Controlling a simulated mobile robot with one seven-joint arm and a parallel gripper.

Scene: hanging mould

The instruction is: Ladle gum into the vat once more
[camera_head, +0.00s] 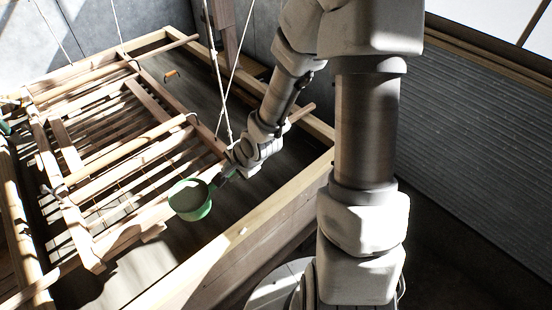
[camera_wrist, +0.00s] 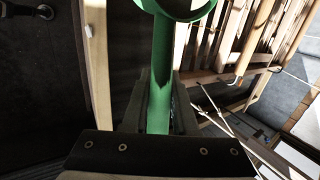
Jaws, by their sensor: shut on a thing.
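My gripper (camera_head: 229,172) is shut on the handle of a green ladle (camera_head: 190,200). In the head view the ladle's bowl faces up and holds a dull greyish-green content; I cannot tell how deep it is. The bowl is over the dark surface inside the wooden vat (camera_head: 262,205), near its front right side; its exact height is unclear. In the wrist view the green handle (camera_wrist: 160,85) runs up between my fingers, and the bowl is cut off at the top edge.
A slatted wooden mould frame (camera_head: 105,245) hangs by white cords (camera_head: 216,80) over the left part of the vat. The vat's front rim (camera_head: 215,255) lies close below the ladle. A ribbed grey wall (camera_head: 480,140) stands at the right.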

